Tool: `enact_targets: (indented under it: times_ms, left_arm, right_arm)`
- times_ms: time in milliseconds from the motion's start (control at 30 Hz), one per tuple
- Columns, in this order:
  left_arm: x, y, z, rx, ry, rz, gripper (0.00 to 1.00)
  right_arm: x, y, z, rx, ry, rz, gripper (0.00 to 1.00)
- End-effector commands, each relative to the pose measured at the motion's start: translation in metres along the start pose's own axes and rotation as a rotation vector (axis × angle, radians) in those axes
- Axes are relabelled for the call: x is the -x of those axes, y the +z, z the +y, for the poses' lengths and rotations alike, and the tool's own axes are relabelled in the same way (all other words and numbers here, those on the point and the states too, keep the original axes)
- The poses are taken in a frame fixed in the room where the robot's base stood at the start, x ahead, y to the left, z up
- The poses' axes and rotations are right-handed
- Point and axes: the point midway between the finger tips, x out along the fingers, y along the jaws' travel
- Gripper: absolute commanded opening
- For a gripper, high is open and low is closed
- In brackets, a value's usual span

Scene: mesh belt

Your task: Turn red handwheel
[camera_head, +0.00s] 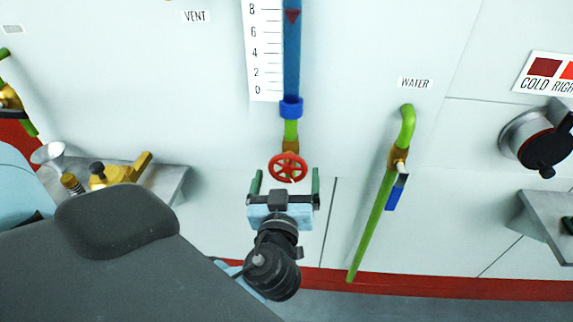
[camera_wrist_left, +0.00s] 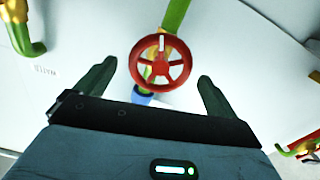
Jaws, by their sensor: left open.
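The red handwheel (camera_head: 288,167) is a small spoked wheel on a brass valve at the foot of a blue gauge tube, on the white wall. In the left wrist view the handwheel (camera_wrist_left: 161,62) shows face-on, with a white mark at the top of its rim. My left gripper (camera_head: 286,177) is open, with its two green fingers apart. It is in front of and slightly below the handwheel. In the wrist view the wheel appears between and beyond the fingertips (camera_wrist_left: 157,72); I cannot tell whether they touch it. My right gripper is not in view.
A green water pipe (camera_head: 372,225) with a blue-handled valve (camera_head: 396,192) runs down at the right. A metal shelf (camera_head: 172,186) with brass fittings is at the left. A black knob (camera_head: 545,150) and another shelf (camera_head: 540,225) are at far right. Bare wall lies between.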

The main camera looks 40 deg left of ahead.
Motion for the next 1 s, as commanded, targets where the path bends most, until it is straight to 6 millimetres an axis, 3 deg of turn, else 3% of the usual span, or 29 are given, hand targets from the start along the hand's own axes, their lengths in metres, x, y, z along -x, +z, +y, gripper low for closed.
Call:
enact_targets:
  times_ms: [100,300,633,1000]
  left_arm:
    - [-0.018,-0.003,0.000,0.000,0.000,0.004,0.95]
    - [-0.034,-0.002,0.000,0.000,0.000,0.001,0.95]
    - [-0.037,0.000,0.000,0.000,0.000,-0.002,0.95]
    - [-0.037,0.000,0.000,0.000,0.000,-0.002,0.50]
  right_arm:
    - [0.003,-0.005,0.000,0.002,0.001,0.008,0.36]
    - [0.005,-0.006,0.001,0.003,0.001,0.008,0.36]
    - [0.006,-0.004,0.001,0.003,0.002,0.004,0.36]
    - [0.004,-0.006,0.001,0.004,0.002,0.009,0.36]
